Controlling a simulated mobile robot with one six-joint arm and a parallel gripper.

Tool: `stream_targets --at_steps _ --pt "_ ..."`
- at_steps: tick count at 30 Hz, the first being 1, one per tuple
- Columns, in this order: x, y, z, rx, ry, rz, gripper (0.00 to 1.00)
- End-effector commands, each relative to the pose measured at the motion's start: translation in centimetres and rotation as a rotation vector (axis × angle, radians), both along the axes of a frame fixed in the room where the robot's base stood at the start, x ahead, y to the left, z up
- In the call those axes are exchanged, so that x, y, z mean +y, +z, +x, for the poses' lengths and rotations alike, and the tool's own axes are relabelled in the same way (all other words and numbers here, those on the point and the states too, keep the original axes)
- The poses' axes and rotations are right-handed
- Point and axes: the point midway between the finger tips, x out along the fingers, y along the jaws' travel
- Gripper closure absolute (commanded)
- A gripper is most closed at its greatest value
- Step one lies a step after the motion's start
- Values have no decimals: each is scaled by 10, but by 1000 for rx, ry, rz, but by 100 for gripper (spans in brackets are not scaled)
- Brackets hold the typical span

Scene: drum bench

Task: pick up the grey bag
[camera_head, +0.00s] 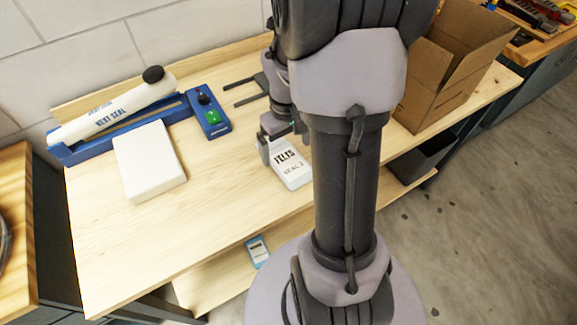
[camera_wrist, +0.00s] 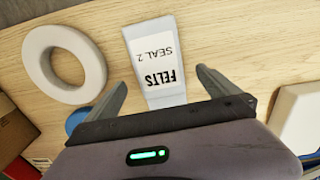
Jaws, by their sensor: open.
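The grey bag (camera_head: 291,166), pale with a white label reading "FELTS" and "SEAL 2", lies on the wooden bench. In the wrist view the bag (camera_wrist: 136,35) runs up from between the fingers, its lettering upside down. My gripper (camera_head: 280,145) is at the wall-side end of the bag, partly hidden by my arm in the head view. In the wrist view my gripper (camera_wrist: 161,80) is open, one finger on each side of the bag with a gap. I cannot tell how high the fingertips are above the bench.
A white block (camera_head: 150,161), a blue heat sealer (camera_head: 110,115) and a blue device with a green part (camera_head: 210,113) stand left of the bag. An open cardboard box (camera_head: 440,85) is at right. A white ring (camera_wrist: 40,75) lies near the bag. The front left bench is clear.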

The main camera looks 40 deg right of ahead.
Motion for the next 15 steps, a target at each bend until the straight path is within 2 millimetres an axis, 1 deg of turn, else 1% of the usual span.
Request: stream_targets --at_steps 1,3,6,12,14,15 --pt "0 -13 -3 3 -1 2 0" --pt "-1 -28 -8 2 0 1 0" --pt "-1 -46 -9 3 0 2 0" --pt "-1 -44 -8 1 0 1 0" --pt "-1 -44 -8 1 0 1 12" --pt "-1 -44 -8 1 0 1 20"
